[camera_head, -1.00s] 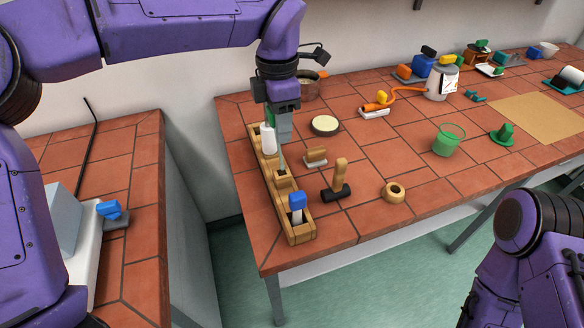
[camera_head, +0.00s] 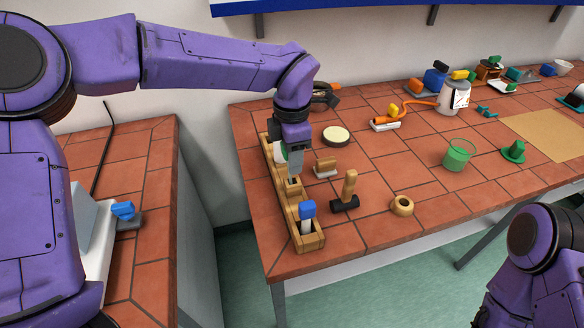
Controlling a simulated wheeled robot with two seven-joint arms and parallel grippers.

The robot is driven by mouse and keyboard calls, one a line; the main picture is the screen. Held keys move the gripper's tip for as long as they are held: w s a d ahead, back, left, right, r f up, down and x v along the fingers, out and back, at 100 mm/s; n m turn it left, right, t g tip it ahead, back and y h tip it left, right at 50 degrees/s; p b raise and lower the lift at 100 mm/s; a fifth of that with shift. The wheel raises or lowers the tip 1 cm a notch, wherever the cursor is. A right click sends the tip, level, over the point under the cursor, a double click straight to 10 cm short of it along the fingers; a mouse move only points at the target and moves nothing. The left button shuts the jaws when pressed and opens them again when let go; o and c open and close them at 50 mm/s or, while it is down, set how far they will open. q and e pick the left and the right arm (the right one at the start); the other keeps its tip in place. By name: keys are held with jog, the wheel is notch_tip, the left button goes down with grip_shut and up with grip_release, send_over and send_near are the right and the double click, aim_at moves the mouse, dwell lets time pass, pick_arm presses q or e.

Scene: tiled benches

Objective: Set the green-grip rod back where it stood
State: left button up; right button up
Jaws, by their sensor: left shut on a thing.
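A long wooden rack (camera_head: 309,241) with several sockets stands along the left end of the tiled bench. My left gripper (camera_head: 295,168) is low over the rack's middle, shut on the green-grip rod. The fingers hide most of the rod, and a bit of green (camera_head: 277,142) shows just left of them. The rod's lower end is close above or in a middle socket (camera_head: 292,182); I cannot tell which. A white piece (camera_head: 281,155) shows behind the fingers. A blue-topped tool (camera_head: 307,211) stands in the rack's near end. My right gripper is out of view.
Right of the rack are a wooden block-handled tool (camera_head: 326,168), a mallet (camera_head: 348,193), a wooden ring (camera_head: 402,205) and a round cream-topped dish (camera_head: 336,135). A green cup (camera_head: 457,156) stands further right. Bare tiles lie between them.

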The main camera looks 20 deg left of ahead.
pick_arm(q)
notch_tip(320, 180, down, 2)
jog(key=shift+s+f+p, duration=0.15)
jog(key=shift+p, duration=0.55)
jog(key=shift+w+f, duration=0.3)
jog(key=shift+f, duration=0.05)
jog(key=o, duration=1)
jog(key=shift+o, duration=0.8)
jog(key=shift+s+r, duration=0.1)
jog(key=shift+s, duration=0.1)
